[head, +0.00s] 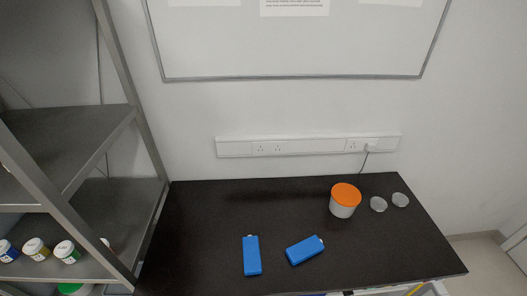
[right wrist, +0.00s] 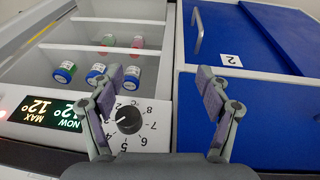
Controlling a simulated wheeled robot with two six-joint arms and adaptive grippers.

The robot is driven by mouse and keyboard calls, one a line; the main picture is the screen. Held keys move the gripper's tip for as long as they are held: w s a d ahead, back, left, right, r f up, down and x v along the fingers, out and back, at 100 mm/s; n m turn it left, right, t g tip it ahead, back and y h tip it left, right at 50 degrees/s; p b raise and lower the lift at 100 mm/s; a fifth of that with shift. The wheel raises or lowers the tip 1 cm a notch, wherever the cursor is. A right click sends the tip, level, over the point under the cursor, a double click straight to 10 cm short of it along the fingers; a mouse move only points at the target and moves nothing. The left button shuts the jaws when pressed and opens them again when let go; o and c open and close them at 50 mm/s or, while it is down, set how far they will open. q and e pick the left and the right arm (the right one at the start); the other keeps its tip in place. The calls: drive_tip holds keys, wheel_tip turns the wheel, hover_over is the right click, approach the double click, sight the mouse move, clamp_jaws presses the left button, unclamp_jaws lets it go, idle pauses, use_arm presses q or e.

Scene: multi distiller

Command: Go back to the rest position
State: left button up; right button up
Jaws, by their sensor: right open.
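My right gripper (right wrist: 160,76) is open and empty in the right wrist view, its two fingers spread wide apart. It is in front of a white device with a black dial (right wrist: 128,119) and a lit display (right wrist: 50,112) reading MAX 12° and NOW 12°. The left finger overlaps the device near the dial, and the right finger overlaps a blue box (right wrist: 262,60) marked 2. Neither gripper shows in the head view, and my left gripper is in no view.
In the head view, a black table (head: 200,230) holds an orange-lidded tub (head: 343,208), two blue objects (head: 251,255) and two small clear dishes (head: 378,204). A metal shelf (head: 70,130) with jars (head: 36,250) stands left.

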drive_tip(key=s+f+b, duration=0.2)
drive_tip(key=s+f, duration=0.8)
drive_tip(key=f, duration=0.2)
drive_tip(key=s+d+f+g+b, duration=0.1)
drive_tip(key=s+f+b, duration=0.1)
drive_tip(key=s+f, duration=0.8)
wheel_tip(320, 180, down, 4)
drive_tip(key=shift+s+d+r, duration=0.15)
drive_tip(key=shift+d+r, duration=0.1)
